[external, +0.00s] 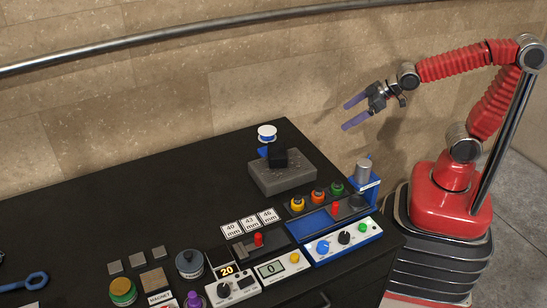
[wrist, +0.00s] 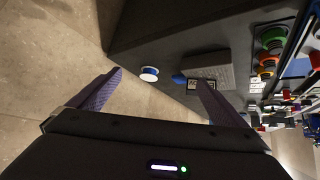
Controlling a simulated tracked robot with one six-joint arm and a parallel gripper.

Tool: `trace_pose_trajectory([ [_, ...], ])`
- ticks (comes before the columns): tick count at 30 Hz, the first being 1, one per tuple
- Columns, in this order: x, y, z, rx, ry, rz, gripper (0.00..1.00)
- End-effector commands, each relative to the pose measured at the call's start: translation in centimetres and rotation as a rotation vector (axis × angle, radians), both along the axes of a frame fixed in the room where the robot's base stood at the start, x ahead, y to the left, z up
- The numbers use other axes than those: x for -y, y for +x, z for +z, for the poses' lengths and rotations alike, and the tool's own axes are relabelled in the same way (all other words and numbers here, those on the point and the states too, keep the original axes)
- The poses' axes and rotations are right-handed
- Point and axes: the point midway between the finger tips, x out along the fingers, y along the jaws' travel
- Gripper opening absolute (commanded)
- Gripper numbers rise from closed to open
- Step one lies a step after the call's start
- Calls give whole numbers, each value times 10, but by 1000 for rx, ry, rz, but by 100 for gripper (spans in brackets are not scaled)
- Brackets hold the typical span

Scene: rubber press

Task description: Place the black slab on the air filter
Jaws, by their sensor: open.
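A small black block (external: 279,155), which looks like the black slab, sits on a grey speckled block (external: 285,180) near the far edge of the table. I cannot tell for certain which thing is the air filter; the grey block may be it. The wrist view shows the grey block (wrist: 208,68) right of centre, with a dark piece bearing a pale label (wrist: 200,86) at its lower edge, partly behind a finger. My gripper (external: 346,113) is open and empty, in the air above and to the right of the blocks. Its two purple fingers (wrist: 158,76) are spread wide.
A white and blue spool (external: 267,131) stands behind the black block, with a small blue item beside it. Coloured knobs (external: 318,196), a metal cylinder on a blue stand (external: 363,172) and control boxes (external: 342,240) crowd the front right. The table's left-middle (external: 120,195) is clear.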

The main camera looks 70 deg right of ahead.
Motion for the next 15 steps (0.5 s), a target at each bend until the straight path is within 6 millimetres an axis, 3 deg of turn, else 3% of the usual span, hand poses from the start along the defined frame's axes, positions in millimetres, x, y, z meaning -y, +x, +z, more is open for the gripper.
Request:
trace_pose_trajectory([
  [6, 27, -66, 7, -123, 2, -65, 97],
  [12, 39, -126, 7, -237, 16, -103, 97],
  [15, 40, -146, 6, -277, 22, -110, 97],
])
